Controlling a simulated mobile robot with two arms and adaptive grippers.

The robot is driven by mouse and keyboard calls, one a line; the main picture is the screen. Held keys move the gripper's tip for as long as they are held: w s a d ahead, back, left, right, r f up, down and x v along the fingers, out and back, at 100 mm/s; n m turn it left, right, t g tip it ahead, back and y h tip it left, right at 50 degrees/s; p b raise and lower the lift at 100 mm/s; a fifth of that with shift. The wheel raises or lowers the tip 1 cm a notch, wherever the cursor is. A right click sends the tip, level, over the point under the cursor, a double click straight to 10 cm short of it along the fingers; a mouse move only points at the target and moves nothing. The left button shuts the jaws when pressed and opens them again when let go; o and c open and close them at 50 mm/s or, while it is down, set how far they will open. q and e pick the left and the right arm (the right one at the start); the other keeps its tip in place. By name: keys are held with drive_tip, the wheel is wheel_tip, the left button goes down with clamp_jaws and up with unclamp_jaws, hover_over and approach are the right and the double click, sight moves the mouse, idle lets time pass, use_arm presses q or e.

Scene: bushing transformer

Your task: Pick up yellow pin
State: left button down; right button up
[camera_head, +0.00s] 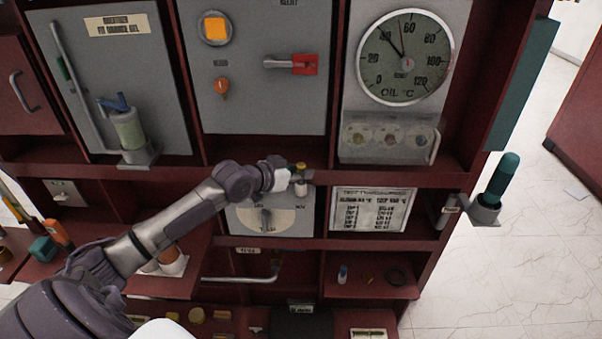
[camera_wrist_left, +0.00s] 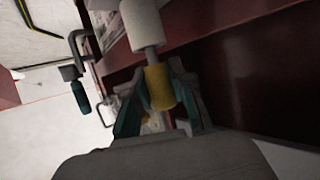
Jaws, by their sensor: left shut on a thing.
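The yellow pin (camera_wrist_left: 159,88) is between the fingers of my left gripper (camera_wrist_left: 160,100), which is shut on it, in the left wrist view. Its yellow part meets a grey shaft with a pale cylinder (camera_wrist_left: 143,24) at its far end. In the head view, my left gripper (camera_head: 300,178) is at the middle shelf edge of the dark red cabinet, just above the dial panel. The yellow top of the pin (camera_head: 300,166) shows there above a pale piece. My fingers partly hide the pin. My right gripper is not in view.
The dial panel (camera_head: 268,222) and a text plate (camera_head: 371,209) sit just below. A holder with a teal-handled tool (camera_head: 497,187) sticks out at the cabinet's right side. A lower shelf (camera_head: 371,290) holds small parts. Open floor (camera_head: 520,270) lies to the right.

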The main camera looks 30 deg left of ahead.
sight(301, 164)
use_arm(q)
drive_tip(key=shift+r, duration=0.1)
drive_tip(key=shift+r, duration=0.5)
wheel_tip(301, 164, up, 3)
drive_tip(key=shift+f+b, duration=0.2)
drive_tip(key=shift+b, duration=0.4)
drive_tip(key=s+d+r, duration=0.2)
drive_tip(key=d+r, duration=0.1)
drive_tip(key=d, duration=0.2)
drive_tip(key=s+d+r+b, duration=0.1)
drive_tip(key=s+d+r, duration=0.2)
drive_tip(key=d+r, duration=0.1)
drive_tip(key=shift+d, duration=0.8)
drive_tip(key=shift+w+r, duration=0.1)
